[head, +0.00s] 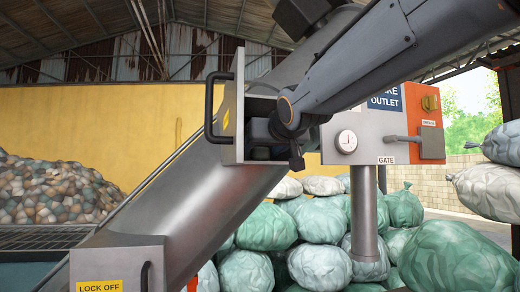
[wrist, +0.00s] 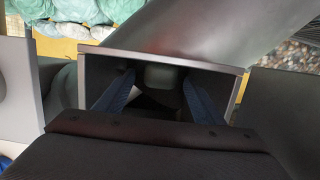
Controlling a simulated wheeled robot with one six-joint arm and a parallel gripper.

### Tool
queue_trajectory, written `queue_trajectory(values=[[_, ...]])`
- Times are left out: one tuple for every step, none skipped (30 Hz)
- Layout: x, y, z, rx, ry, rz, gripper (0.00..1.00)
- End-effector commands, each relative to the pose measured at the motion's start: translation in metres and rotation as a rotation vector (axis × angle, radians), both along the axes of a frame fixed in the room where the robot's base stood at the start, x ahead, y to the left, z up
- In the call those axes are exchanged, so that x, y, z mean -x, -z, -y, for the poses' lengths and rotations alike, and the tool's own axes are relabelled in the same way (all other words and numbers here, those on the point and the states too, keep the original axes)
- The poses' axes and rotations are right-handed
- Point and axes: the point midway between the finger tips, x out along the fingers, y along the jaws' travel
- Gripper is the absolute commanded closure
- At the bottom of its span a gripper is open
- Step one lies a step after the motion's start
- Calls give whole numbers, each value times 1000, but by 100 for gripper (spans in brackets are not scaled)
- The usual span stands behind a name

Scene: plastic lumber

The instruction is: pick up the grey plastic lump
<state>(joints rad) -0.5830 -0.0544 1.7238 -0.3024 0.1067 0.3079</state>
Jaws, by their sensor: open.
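In the wrist view, a small grey lump (wrist: 160,77) sits deep inside a metal-rimmed opening (wrist: 160,55), in shadow. It is likely the grey plastic lump. My gripper (wrist: 158,88) is open, its two dark blue fingers inside the opening, one on each side of the lump's line. I cannot tell whether either finger touches it. In the head view, my arm reaches into the open hatch (head: 229,112) on the sloping metal chute (head: 190,205). The fingers and the lump are hidden there.
The hatch has a black handle (head: 209,108). A control panel (head: 375,135) with a dial and gate lever stands right of the arm. Green sacks (head: 320,265) pile behind the chute. A lock-off box (head: 117,262) is at lower left. The opening's walls leave little side room.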

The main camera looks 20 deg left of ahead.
Motion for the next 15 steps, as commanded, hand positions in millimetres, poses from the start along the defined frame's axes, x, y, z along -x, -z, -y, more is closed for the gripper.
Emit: queue_trajectory(values=[[-6,0,-4,1,0,-2,37],[-9,2,-5,1,0,-2,37],[-12,2,-7,1,0,-1,37],[-13,2,-8,0,0,0,37],[-15,3,-9,0,-1,0,37],[-16,3,-10,0,-1,0,37],[-17,4,-11,0,-1,0,37],[-17,4,-11,0,-1,0,37],[-18,5,-11,0,-1,0,37],[-18,5,-11,0,-1,0,37],[-18,5,-11,0,-1,0,37],[-18,5,-11,0,-1,0,37],[-18,5,-11,0,-1,0,37],[-18,5,-11,0,-1,0,39],[-17,5,-11,0,-1,0,46]])
